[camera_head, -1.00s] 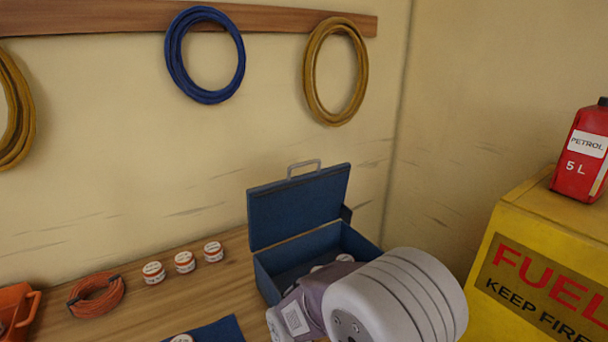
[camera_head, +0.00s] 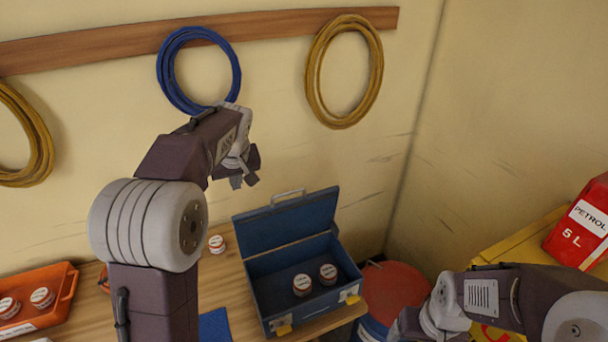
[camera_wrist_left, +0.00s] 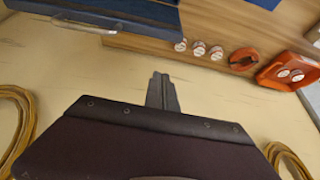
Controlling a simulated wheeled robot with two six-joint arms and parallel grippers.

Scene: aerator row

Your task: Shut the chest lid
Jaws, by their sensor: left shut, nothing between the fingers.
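The blue chest (camera_head: 303,263) stands on the wooden bench, with two small white-and-red tubs inside. Its lid (camera_head: 287,222) is open, standing up at the back with its handle on the top edge. The lid also shows at the top left of the left wrist view (camera_wrist_left: 125,12). My left gripper (camera_head: 243,181) is shut and empty, raised near the wall, above and left of the lid's upper left corner, apart from it. Its closed fingers show in the left wrist view (camera_wrist_left: 162,92). My right arm shows at the lower right; its gripper is out of view.
A white-and-red tub (camera_head: 217,244) stands left of the chest, beside a blue mat (camera_head: 215,325). An orange tray (camera_head: 68,284) holds tubs at far left. A red-topped drum (camera_head: 395,285) and a yellow fuel cabinet (camera_head: 525,240) with a petrol can (camera_head: 580,226) stand right.

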